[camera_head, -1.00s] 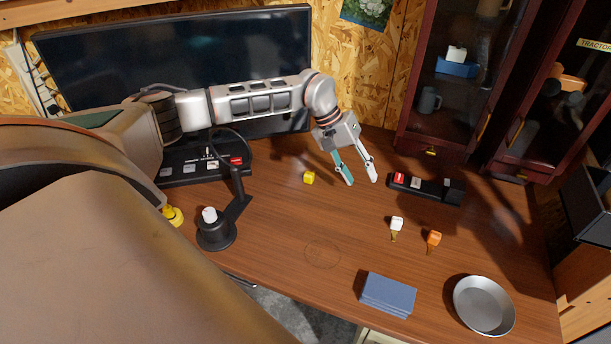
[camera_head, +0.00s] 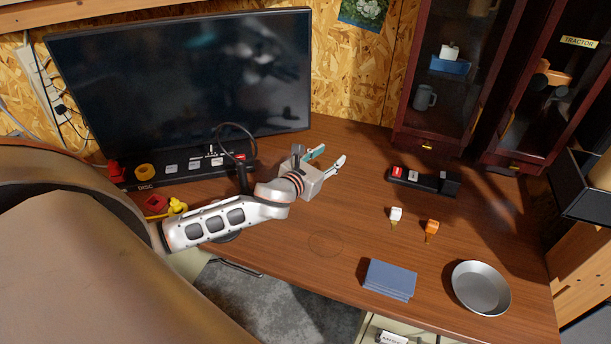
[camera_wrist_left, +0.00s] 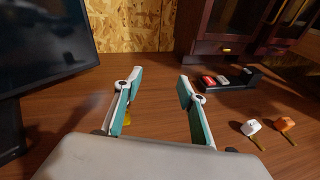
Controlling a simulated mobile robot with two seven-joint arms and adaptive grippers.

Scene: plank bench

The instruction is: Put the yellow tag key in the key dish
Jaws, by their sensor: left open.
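The yellow tag key shows in the left wrist view as a small yellow patch (camera_wrist_left: 127,118), partly covered by the left-hand finger. In the head view it is hidden by my left gripper (camera_head: 331,156). That gripper is low over the middle of the bench, open, with nothing held between its fingers; its spread fingers also show in the left wrist view (camera_wrist_left: 160,78). The key dish (camera_head: 481,288) is a round grey metal bowl at the front right of the bench. My right gripper is not in view.
A white tag key (camera_head: 396,214) and an orange tag key (camera_head: 431,227) lie right of centre. A blue stack (camera_head: 390,278) lies left of the dish. A black switch block (camera_head: 424,181) sits before the cabinet. A large monitor (camera_head: 180,90) stands at the back left.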

